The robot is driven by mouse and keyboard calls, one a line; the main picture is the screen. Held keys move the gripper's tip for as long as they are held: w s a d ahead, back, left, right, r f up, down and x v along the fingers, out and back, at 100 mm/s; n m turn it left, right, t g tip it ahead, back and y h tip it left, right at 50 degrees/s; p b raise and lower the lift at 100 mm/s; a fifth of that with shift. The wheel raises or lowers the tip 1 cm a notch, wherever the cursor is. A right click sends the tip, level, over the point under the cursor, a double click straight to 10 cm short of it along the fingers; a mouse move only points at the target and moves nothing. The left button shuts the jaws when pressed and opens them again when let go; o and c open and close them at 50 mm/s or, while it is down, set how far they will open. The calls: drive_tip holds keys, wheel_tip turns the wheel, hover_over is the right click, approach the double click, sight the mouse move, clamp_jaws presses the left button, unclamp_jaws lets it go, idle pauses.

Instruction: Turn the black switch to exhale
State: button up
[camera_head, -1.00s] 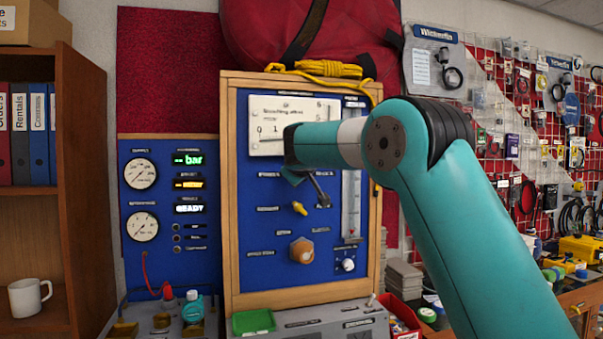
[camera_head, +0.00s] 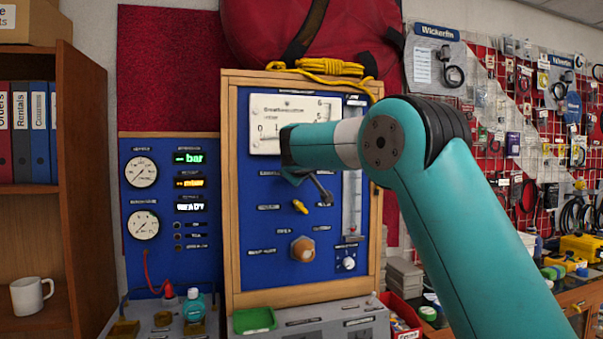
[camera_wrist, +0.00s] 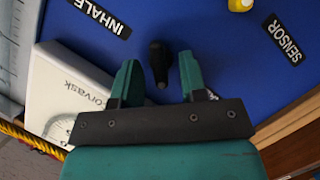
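The black switch (camera_wrist: 159,62) sticks out of the blue panel (camera_wrist: 195,25) in the wrist view, between the two teal fingers of my gripper (camera_wrist: 159,72). Small gaps show on both sides of it, so the fingers look open around it, not closed on it. A black "INHALE" label (camera_wrist: 103,16) is at upper left and a "SENSOR" label (camera_wrist: 282,40) at right. No exhale label is readable. In the head view my gripper (camera_head: 305,180) is in front of the panel, below the white meter (camera_head: 265,125), and largely hides the switch.
A yellow knob (camera_head: 300,207) and a larger orange-brown knob (camera_head: 303,249) are below my gripper. A clear vertical tube (camera_head: 352,205) is close to its right. The panel's wooden frame (camera_head: 229,210) borders the panel. Yellow rope (camera_head: 330,68) lies on top.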

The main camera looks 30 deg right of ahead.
drive_tip(key=b+v, duration=0.5)
drive_tip(key=v, duration=1.2)
drive_tip(key=shift+s, duration=0.2)
drive_tip(key=shift+r, duration=0.1)
drive_tip(key=s+a+f+n+g+y, duration=0.2)
drive_tip(key=s+a+f+y, duration=0.3)
drive_tip(key=f, duration=0.4)
drive_tip(key=s+a+f+n+g+y, duration=0.1)
drive_tip(key=s+a+f+g+y, duration=0.15)
drive_tip(key=a+f, duration=0.55)
drive_tip(key=s+a+f+g+y, duration=0.2)
drive_tip(key=s+f, duration=0.5)
drive_tip(key=s, duration=0.5)
drive_tip(key=s+a+f+g+y, duration=0.3)
drive_tip(key=s+f+g, duration=0.3)
drive_tip(key=s, duration=0.6)
drive_tip(key=shift+s+a+f+n, duration=0.15)
drive_tip(key=shift+a+f+n, duration=0.25)
drive_tip(key=shift+a+f, duration=0.5)
